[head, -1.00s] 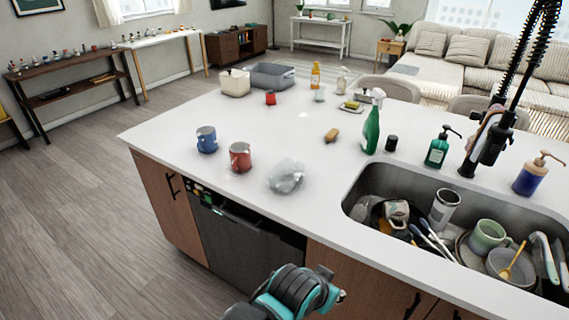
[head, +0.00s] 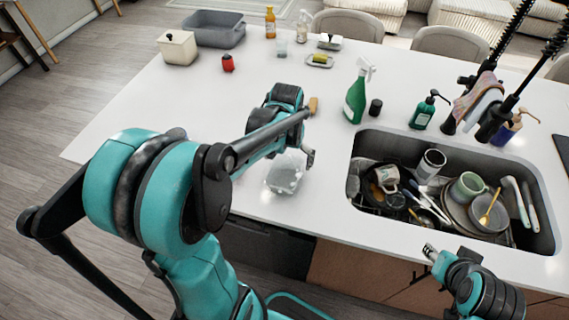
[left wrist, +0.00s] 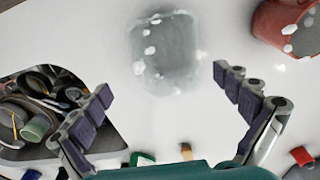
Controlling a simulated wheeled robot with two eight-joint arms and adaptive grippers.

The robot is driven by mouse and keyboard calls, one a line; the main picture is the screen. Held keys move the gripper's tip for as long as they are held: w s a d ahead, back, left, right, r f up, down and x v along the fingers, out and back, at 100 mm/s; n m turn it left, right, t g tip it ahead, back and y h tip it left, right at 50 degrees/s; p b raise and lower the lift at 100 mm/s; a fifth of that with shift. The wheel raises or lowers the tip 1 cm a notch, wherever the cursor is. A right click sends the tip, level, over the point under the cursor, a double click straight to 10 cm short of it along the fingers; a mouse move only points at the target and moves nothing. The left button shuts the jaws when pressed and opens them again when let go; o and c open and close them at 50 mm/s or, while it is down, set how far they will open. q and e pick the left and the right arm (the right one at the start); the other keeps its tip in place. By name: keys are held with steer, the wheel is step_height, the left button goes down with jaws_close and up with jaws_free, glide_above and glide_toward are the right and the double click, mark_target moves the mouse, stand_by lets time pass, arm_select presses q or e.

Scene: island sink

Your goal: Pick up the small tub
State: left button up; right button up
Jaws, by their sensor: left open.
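The small tub, a clear greyish see-through container (head: 284,176), stands on the white counter near its front edge. In the left wrist view the tub (left wrist: 165,55) lies at the upper middle, ahead of the fingertips and between their lines. My left gripper (head: 308,153) is just above and beside the tub in the head view. In the left wrist view the gripper (left wrist: 162,82) is open and empty, its fingers spread wide. My right gripper (head: 431,251) is low at the counter's front edge, below the sink, and its jaws are too small to judge.
A red mug (left wrist: 285,30) stands near the tub. The sink (head: 540,240) full of dishes lies to the right. A green spray bottle (head: 355,98), a dark cup (head: 375,107) and a brown item (head: 313,106) stand behind. A cream box (head: 177,47) and grey bin (head: 214,28) are further back.

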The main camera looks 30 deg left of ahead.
arm_select(q)
steer(key=b, duration=0.2)
glide_above(285, 181)
steer(key=shift+g, duration=0.4)
step_height(285, 181, down, 8)
steer(key=shift+a, duration=0.1)
steer(key=c, duration=1.1)
arm_select(e)
steer(key=shift+f, duration=0.25)
